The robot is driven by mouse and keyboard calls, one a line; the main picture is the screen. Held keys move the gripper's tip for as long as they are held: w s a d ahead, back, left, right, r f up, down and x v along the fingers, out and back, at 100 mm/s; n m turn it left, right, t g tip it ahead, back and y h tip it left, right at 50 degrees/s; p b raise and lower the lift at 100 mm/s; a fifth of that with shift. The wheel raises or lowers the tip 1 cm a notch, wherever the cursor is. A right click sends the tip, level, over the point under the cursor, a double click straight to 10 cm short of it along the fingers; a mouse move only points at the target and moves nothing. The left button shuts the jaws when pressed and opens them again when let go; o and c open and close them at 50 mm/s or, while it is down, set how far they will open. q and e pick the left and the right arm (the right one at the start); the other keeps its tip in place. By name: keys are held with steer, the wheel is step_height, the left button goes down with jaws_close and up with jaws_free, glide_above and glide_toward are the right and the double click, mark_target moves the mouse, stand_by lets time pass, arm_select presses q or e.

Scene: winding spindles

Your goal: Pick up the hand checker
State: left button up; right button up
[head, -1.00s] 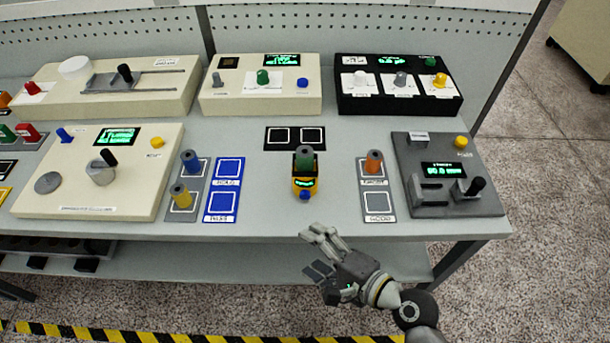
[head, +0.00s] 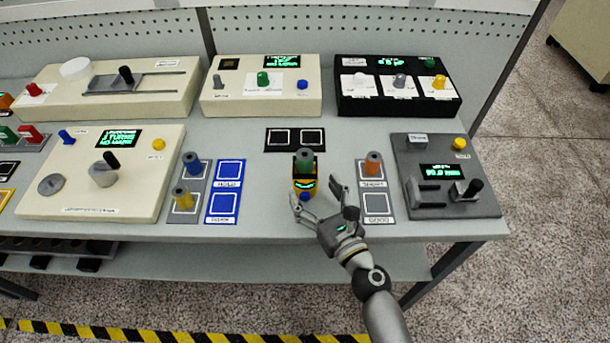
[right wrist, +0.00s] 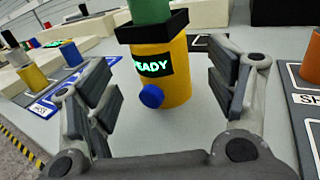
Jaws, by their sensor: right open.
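The hand checker (head: 304,186) is a small yellow upright device with a black collar, a green display and a blue button. It stands on the grey bench near the front edge. A green spindle (head: 304,158) sits upright in its top. In the right wrist view the hand checker (right wrist: 172,90) is upright between the fingers, its display reading READY. My right gripper (head: 319,194) is open at the front right of the checker. Its fingers (right wrist: 165,85) lie to either side in the wrist view, with visible gaps. My left gripper is not in view.
An orange spindle (head: 373,163) stands on a grey two-square pad to the right. Blue (head: 192,164) and yellow (head: 182,197) spindles stand on a pad to the left. A black two-square pad (head: 295,128) lies behind the checker. Control boxes line the bench's back and sides.

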mark_target(311, 186)
steer(key=shift+w+a+r, duration=0.1)
steer(key=shift+w+a, duration=0.2)
steer(key=shift+w, duration=0.3)
steer(key=x, duration=0.4)
steer(key=shift+w+p, duration=0.1)
steer(key=shift+p, duration=0.25)
steer(key=shift+c, duration=0.2)
steer(key=c, duration=1.2)
step_height(311, 186, up, 3)
steer(key=shift+f+p, duration=0.25)
steer(key=shift+p, duration=0.9)
steer(key=s+r+p, duration=0.1)
steer(key=s+r, duration=0.2)
steer(key=s, duration=0.1)
steer(key=s+r+p, duration=0.2)
steer(key=s+r, duration=0.2)
steer(key=s, duration=0.1)
steer(key=s+r+p, duration=0.1)
steer(key=s+r, duration=0.2)
steer(key=s, duration=0.2)
steer(key=shift+s+r+p, duration=0.1)
steer(key=shift+r+p, duration=0.05)
steer(key=shift+p, duration=0.15)
